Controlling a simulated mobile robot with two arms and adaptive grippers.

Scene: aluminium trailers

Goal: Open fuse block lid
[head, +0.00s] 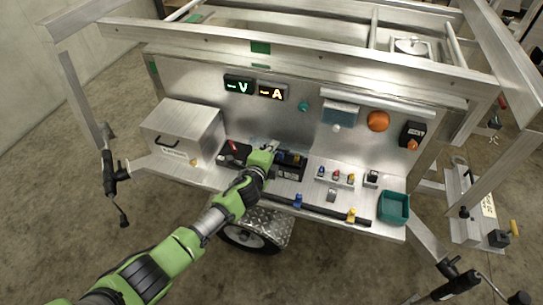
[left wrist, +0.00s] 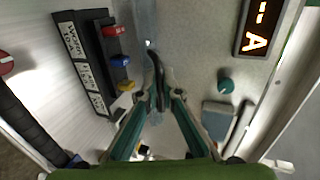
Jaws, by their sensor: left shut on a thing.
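A black block with a red, a blue and a yellow part and white labels (left wrist: 92,60) shows at the upper left of the left wrist view. In the head view this block (head: 290,165) sits on the trailer's shelf, just right of my left gripper (head: 264,150). In the left wrist view my left gripper (left wrist: 160,97) has its fingers closed around a thin, partly clear piece with a dark curved edge (left wrist: 157,68), which looks like the fuse block lid. My fingers hide much of it, so its angle is unclear. My right gripper is not in view.
A metal box (head: 183,130) stands at the left of the shelf. V and A displays (head: 255,88) are on the panel behind. A small switch row (head: 336,176) and a teal bin (head: 394,207) are to the right. A black bar (head: 318,207) runs along the front.

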